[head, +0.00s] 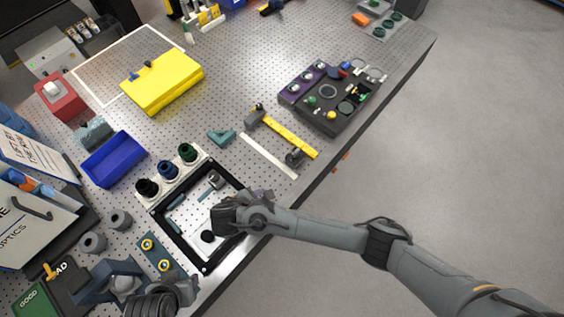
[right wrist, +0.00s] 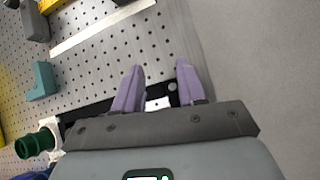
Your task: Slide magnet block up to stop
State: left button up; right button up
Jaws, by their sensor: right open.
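A yellow bar (head: 280,134) lies on the perforated table with a grey block (head: 255,115) at its far-left end and a darker grey piece (head: 295,156) at its near end. I cannot tell for certain which is the magnet block or the stop. The far-left grey block also shows at the top left of the right wrist view (right wrist: 33,22). My right gripper (head: 264,194) is over the right side of a black-framed tray, apart from the bar; its purple fingers are spread and empty in the right wrist view (right wrist: 160,85).
A white strip (head: 268,155) and a teal angle piece (head: 221,136) lie beside the bar. The black-framed tray (head: 160,232) and a holder with capped bottles (head: 187,152) stand left of my right gripper. A dark component tray (head: 335,118) stands beyond, near the table's right edge.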

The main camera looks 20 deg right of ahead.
aim_at(297, 150)
pick_arm(q)
jog(key=shift+w+d+f+b, duration=0.15)
jog(key=shift+d+f+b, duration=0.05)
jog(key=shift+f+b, duration=0.2)
jog(key=shift+w+d+f+b, duration=0.15)
jog(key=shift+f+b, duration=0.1)
jog(key=shift+f, duration=0.1)
pick_arm(e)
jog(key=w+d+r+n+t+h, duration=0.1)
jog(key=w+d+r+t+h, duration=0.1)
jog(key=w+d+h, duration=0.3)
jog(key=w+d, duration=0.3)
jog(key=w, duration=0.1)
jog(key=shift+w+d+n+h, duration=0.2)
jog(key=shift+w+n+h, duration=0.1)
jog(key=shift+w+n, duration=0.1)
pick_arm(q)
jog(key=shift+f, duration=0.15)
